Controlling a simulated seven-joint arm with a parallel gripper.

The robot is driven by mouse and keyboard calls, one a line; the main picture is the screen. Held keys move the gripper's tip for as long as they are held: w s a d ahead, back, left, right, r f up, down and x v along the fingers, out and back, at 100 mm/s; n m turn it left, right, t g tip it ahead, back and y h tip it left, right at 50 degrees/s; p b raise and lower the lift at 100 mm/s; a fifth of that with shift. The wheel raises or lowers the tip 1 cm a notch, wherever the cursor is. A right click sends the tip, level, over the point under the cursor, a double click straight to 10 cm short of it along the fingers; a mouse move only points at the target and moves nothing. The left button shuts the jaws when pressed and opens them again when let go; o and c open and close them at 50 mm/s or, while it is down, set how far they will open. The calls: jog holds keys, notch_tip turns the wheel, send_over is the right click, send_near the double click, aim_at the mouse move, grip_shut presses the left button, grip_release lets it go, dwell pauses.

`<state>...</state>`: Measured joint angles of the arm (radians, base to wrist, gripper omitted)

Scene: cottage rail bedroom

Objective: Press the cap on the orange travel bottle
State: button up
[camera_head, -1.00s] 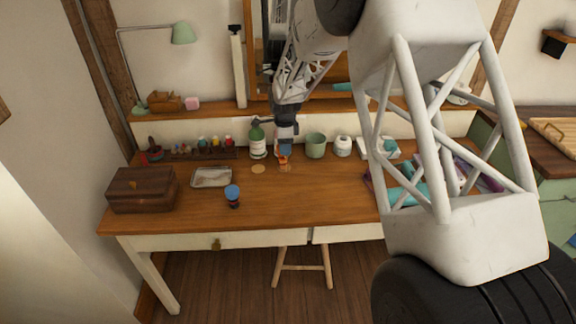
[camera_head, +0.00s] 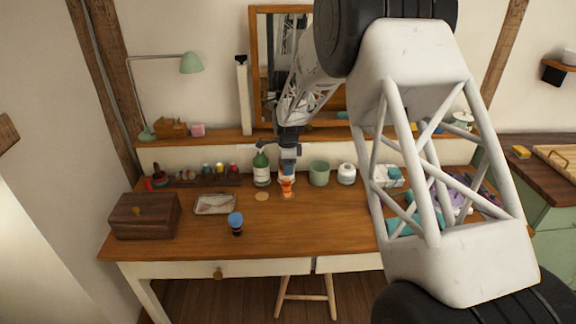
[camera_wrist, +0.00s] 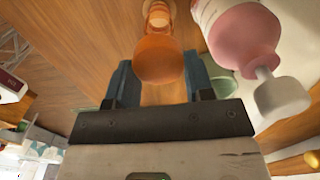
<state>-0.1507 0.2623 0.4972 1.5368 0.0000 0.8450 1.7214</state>
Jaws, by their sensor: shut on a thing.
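The orange travel bottle (camera_head: 287,192) stands on the desk near its back, right below my gripper (camera_head: 288,172). My gripper points down and its blue fingers are shut on a rounded orange piece, which looks like the cap (camera_wrist: 158,60). In the wrist view the piece fills the gap between the fingertips. A narrower ringed orange part (camera_wrist: 158,14) shows beyond it, in line with it. Whether the cap is fully seated or has a gap below it, I cannot tell.
A green cup (camera_head: 319,173) and white jar (camera_head: 346,174) stand right. A blue-capped bottle (camera_head: 236,222) stands forward; a tray (camera_head: 215,204) and wooden box (camera_head: 143,217) lie left. The front middle is clear.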

jog(key=shift+f, duration=1.95)
jog(key=shift+f, duration=0.7)
dwell(1.9)
jog(key=o, duration=1.3)
jog(key=shift+r, duration=0.15)
jog(key=shift+w+r, duration=0.1)
jog(key=shift+r, duration=1.2)
jog(key=shift+o, duration=0.5)
jog(key=shift+r, duration=1.55)
